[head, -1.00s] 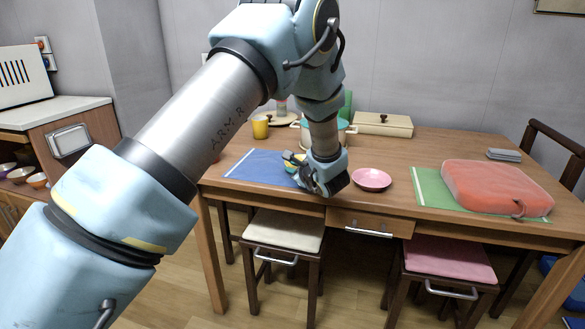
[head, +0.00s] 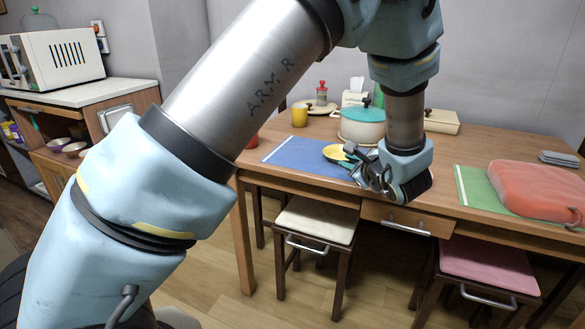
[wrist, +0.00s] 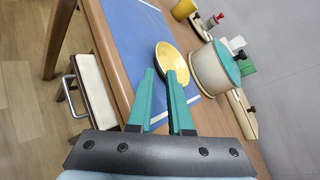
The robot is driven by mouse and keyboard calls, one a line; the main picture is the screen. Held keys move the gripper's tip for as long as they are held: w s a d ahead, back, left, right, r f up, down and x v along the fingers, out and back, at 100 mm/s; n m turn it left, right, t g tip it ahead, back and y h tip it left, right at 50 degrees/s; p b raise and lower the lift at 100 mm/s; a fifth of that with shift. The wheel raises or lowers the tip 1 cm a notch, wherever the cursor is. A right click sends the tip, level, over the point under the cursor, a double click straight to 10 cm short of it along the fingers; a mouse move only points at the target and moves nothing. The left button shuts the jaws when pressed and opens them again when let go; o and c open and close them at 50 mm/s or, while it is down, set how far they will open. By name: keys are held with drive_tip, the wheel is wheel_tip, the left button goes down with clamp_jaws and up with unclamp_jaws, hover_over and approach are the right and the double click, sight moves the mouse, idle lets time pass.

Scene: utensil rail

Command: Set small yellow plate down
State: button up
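The small yellow plate (head: 334,152) is over the right part of the blue mat on the table. My gripper (head: 348,162) reaches it from the right, and its teal fingers look shut on the plate's near rim. In the wrist view the plate (wrist: 174,64) shows between and beyond the two fingertips (wrist: 162,74), with one finger on each side of its rim. The blue mat (head: 292,152) lies just below. I cannot tell whether the plate's underside touches the mat.
A white pot with a teal lid (head: 361,125) stands behind the plate. A yellow cup (head: 299,116) is at the back left. A red cushion (head: 535,188) lies on a green mat (head: 478,186) at right. Stools (head: 317,221) stand below the table's front edge.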

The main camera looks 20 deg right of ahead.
drive_tip(key=w+a+f+n+g+y, duration=0.1)
drive_tip(key=a+n+g+y, duration=0.4)
drive_tip(key=a, duration=0.9)
drive_tip(key=w+a+n+g+y, duration=0.25)
drive_tip(key=a+n, duration=0.35)
drive_tip(key=a, duration=0.8)
drive_tip(key=s+a+n+g+h, duration=0.2)
drive_tip(key=s+a+n+h, duration=0.1)
drive_tip(key=s+a+n, duration=0.2)
drive_tip(key=s+a+r+n+g+h, duration=0.1)
drive_tip(key=s+a+n+g+h, duration=0.2)
drive_tip(key=a+n, duration=0.6)
drive_tip(key=shift+s+a+r+n+h, duration=0.25)
drive_tip(key=shift+s+a+n+h, duration=0.1)
drive_tip(key=shift+s+n, duration=0.7)
drive_tip(key=shift+w+r, duration=0.1)
drive_tip(key=shift+w, duration=0.1)
wheel_tip(320, 180, up, 14)
drive_tip(key=p, duration=1.4)
